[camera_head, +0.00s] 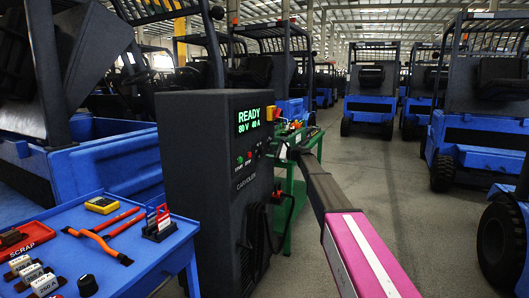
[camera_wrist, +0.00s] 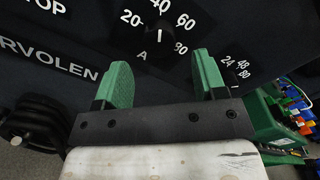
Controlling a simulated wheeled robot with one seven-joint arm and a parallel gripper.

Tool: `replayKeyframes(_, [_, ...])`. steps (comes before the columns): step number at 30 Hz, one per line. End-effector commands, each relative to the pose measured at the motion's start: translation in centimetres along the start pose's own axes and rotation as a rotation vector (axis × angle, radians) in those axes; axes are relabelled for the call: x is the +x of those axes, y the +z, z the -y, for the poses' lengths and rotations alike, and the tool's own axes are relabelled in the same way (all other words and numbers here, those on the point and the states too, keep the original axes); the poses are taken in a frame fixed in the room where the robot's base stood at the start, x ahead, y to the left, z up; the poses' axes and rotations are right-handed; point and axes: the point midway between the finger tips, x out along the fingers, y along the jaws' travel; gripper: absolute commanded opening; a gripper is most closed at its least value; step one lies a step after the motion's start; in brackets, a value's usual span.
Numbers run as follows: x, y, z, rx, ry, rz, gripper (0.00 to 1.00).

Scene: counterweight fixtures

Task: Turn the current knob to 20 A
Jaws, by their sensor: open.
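The dark charger cabinet (camera_head: 205,150) stands in the middle of the head view. Its green display (camera_head: 254,120) reads READY, 80 V, 40 A. In the wrist view, the black current knob (camera_wrist: 160,38) sits on the panel inside a scale of 20, 40, 60, 80 with an A below. Its white mark points up, about toward 40. My gripper (camera_wrist: 162,68) is open, its two green fingers apart below and to either side of the knob, with nothing between them. I cannot tell how close they are to the panel. My arm hides part of the panel side in the head view.
A second knob (camera_wrist: 227,62) with 24, 48, 80 marks lies by the right finger. A green cart (camera_head: 300,185) stands behind my arm. A blue table (camera_head: 120,265) at front left holds tools, fuses and a red SCRAP tray (camera_head: 28,232). Blue trucks stand around; the right floor is open.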

Motion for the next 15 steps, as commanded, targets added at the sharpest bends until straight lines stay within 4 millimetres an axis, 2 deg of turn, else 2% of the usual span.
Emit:
replayKeyframes(3, [2.3, -0.1, 0.1, 0.0, 0.001, 0.0, 0.65])
replayKeyframes(6, [3.5, -0.1, 0.1, -0.001, 0.001, 0.0, 0.65])
replayKeyframes(10, [4.3, -0.1, 0.0, -0.001, 0.0, -0.001, 0.65])
replayKeyframes(15, [4.4, 0.0, 0.0, -0.001, -0.001, -0.001, 0.65])
